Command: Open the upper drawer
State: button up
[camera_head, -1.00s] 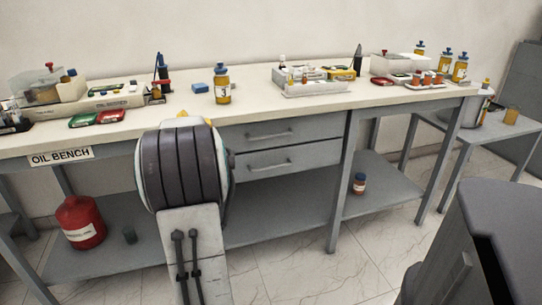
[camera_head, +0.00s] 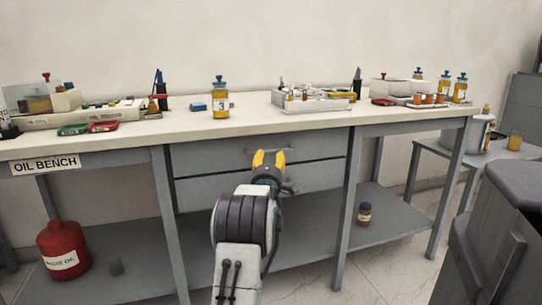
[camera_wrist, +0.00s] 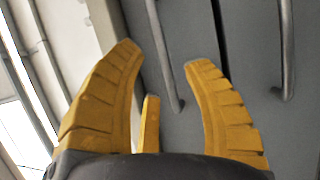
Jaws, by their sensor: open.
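The upper drawer (camera_head: 205,155) is the top grey front under the bench top, and it looks closed. Its bar handle (camera_head: 250,151) is partly hidden behind my gripper (camera_head: 268,154). In the wrist view my yellow fingers (camera_wrist: 162,58) are spread open. One bar handle (camera_wrist: 165,50), apparently the upper one, shows between them in the picture; I cannot tell how far beyond the fingertips it lies. The lower drawer (camera_head: 200,190) is closed below. Its handle shows right of my fingers in the wrist view (camera_wrist: 287,50).
The bench top (camera_head: 180,128) overhangs the drawers and carries bottles and trays. A bench leg (camera_head: 344,195) stands right of the drawers. A red oil can (camera_head: 62,250) and a small jar (camera_head: 364,214) stand on the lower shelf (camera_head: 310,232).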

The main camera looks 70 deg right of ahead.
aim_at(271, 151)
jog(key=shift+b+x, duration=1.7)
jog(key=shift+x, duration=1.25)
jog(key=shift+c, duration=0.2)
grip_shut()
